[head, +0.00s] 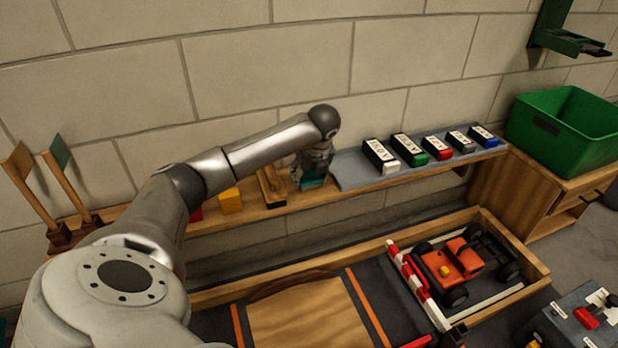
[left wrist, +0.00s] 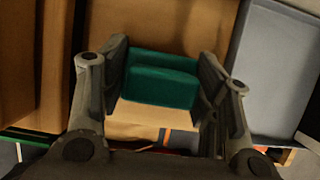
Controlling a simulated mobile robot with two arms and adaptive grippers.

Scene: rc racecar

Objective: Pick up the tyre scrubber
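The green block (left wrist: 160,80), which looks like the tyre scrubber, sits on the wooden wall shelf. In the head view its teal lower part (head: 313,183) shows under my left gripper (head: 316,163), and the rest is hidden. In the left wrist view my left gripper (left wrist: 163,85) points down over the block, with one finger on each side. The fingers are spread about as wide as the block; firm contact does not show. My right gripper is not in view.
A wooden-handled tool (head: 272,186) stands close left of the gripper, with a yellow block (head: 230,201) beyond it. A grey tray (head: 355,176) with several labelled blocks lies close right. An orange car (head: 452,262) sits in the walled bay below.

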